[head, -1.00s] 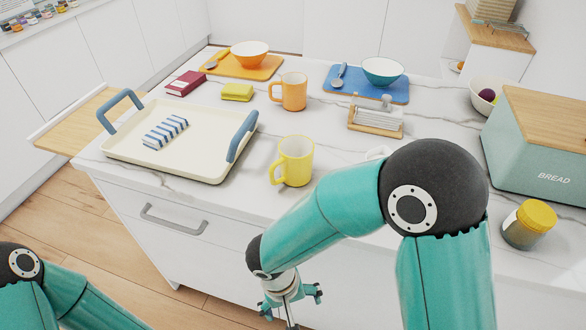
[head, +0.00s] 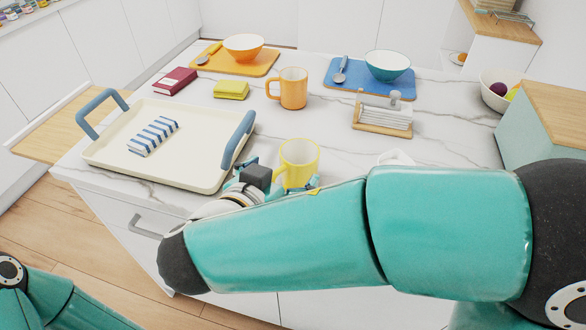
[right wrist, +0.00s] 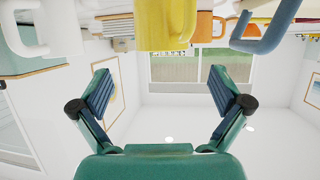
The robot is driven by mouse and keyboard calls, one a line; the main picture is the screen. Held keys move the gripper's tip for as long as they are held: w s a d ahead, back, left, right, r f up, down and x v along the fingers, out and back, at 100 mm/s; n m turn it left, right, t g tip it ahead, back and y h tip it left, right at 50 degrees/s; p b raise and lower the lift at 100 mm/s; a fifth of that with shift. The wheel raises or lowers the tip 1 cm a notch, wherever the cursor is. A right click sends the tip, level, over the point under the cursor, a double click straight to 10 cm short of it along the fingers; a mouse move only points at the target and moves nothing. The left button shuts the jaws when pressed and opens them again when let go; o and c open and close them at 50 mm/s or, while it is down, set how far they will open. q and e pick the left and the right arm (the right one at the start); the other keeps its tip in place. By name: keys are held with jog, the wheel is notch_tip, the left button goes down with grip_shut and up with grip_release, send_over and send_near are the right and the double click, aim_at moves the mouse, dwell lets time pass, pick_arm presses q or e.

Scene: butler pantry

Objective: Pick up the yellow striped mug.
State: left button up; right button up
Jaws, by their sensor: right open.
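The yellow mug (head: 299,157) stands upright near the front edge of the white marble counter. Its lower part is hidden by my right arm and hand, and stripes are hard to make out. My right gripper (head: 278,181) is low at the mug's near side, largely hidden behind my own forearm. In the right wrist view the picture is upside down. The yellow mug (right wrist: 163,25) is at the top centre, beyond the spread fingers of my open, empty right gripper (right wrist: 163,88). My left gripper is outside the head view; only its arm shows at lower left.
A cream tray (head: 105,155) with blue handles and a striped cloth (head: 153,136) is close left of the mug. An orange mug (head: 293,88) stands behind, beside a yellow sponge (head: 231,90). A wooden-lidded bread box (head: 535,135) is at right.

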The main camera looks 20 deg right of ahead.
aim_at(291, 166)
jog(key=x, duration=0.3)
jog(key=shift+w+d+f, duration=0.1)
jog(key=shift+d, duration=0.1)
jog(key=shift+a+f+p+x, duration=0.15)
jog(key=shift+p+x, duration=0.4)
jog(key=shift+x, duration=0.8)
jog(key=shift+a+f+p+x, duration=0.15)
jog(key=shift+p+x, duration=0.35)
jog(key=shift+x, duration=0.85)
jog(key=shift+w+r, duration=0.1)
jog(key=c, duration=1.2)
jog(key=shift+c, duration=1.1)
jog(key=shift+r, duration=0.2)
